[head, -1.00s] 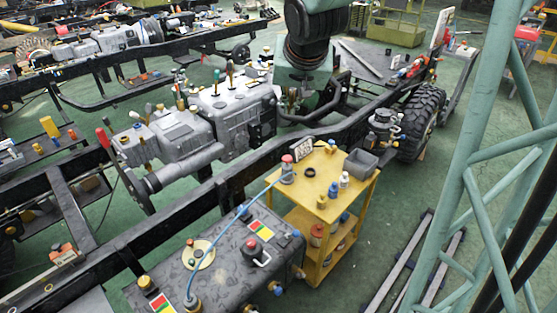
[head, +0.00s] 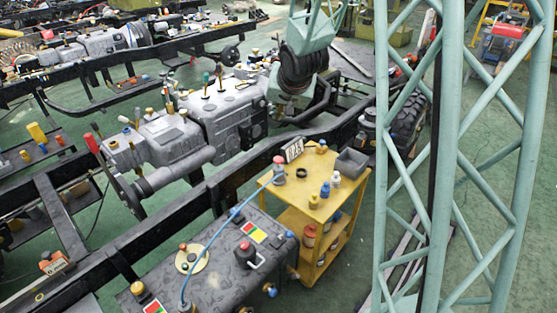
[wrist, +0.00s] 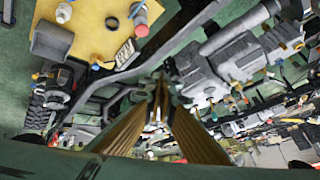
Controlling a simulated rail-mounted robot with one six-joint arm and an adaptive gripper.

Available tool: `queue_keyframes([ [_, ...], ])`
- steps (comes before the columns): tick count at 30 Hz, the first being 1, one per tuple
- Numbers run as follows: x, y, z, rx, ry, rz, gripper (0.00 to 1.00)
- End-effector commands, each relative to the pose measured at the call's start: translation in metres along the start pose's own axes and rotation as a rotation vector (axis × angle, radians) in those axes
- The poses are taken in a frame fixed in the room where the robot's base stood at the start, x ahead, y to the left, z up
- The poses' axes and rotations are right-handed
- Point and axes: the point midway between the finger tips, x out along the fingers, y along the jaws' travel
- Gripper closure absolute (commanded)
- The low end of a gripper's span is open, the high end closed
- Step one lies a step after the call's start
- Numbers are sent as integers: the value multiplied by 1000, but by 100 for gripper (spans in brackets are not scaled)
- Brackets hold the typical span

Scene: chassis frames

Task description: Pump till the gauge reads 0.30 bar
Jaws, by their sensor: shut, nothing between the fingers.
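A small pump-like device with a pinkish-red top (head: 278,161) stands at the back left corner of a yellow cart (head: 318,212). It also shows at the top of the wrist view (wrist: 140,22). A blue hose (head: 237,210) runs from it to a dark grey tank (head: 217,265). Beside the device is a white display (head: 294,149) with dark characters too small to read surely; it also shows in the wrist view (wrist: 125,54). My gripper (wrist: 160,82) is shut and empty in the wrist view, apart from the pump and pointing toward the chassis. I cannot make out its fingers in the head view.
A grey open bin (head: 351,161) and several small bottles stand on the cart. A black chassis rail (head: 232,183) runs behind it, with a grey gearbox (head: 165,142) beyond. Pale green lattice work (head: 455,165) blocks much of the right side. Green floor lies right of the cart.

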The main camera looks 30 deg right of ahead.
Motion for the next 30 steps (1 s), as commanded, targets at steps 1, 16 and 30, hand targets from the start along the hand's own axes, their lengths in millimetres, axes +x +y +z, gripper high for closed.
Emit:
queue_keyframes([
  [1, 8, 2, 0, 8, 0, -2, 100],
  [16, 78, 16, -6, 96, 21, -49, 100],
  [30, 141, 31, -1, 183, 32, -101, 100],
])
